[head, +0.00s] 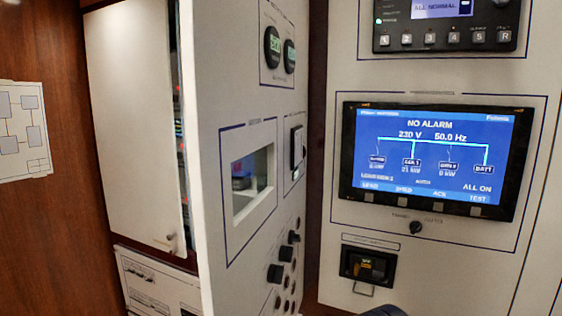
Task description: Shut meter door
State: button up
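A white door panel (222,110) stands swung out towards me, its free edge on the left. It carries two round meters with green displays (272,45), a framed window (252,183) and several black knobs (276,272), so I take it for the meter door. A dark gap with small red and blue details shows behind its free edge. No gripper fingers show; a dark rounded shape at the bottom edge may be part of my arm, but I cannot tell.
A plain white panel (130,110) with a small knob (171,241) is left of the gap. Right of the door is a fixed panel with a blue "NO ALARM" screen (430,155), a small knob (416,228) and a black socket unit (368,266). A wood wall (50,230) stands far left.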

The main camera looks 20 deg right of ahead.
aim_at(245, 62)
jog(key=k+u, duration=0.35)
jog(key=k, duration=0.6)
jog(key=i+j, duration=0.15)
jog(key=z, duration=0.05)
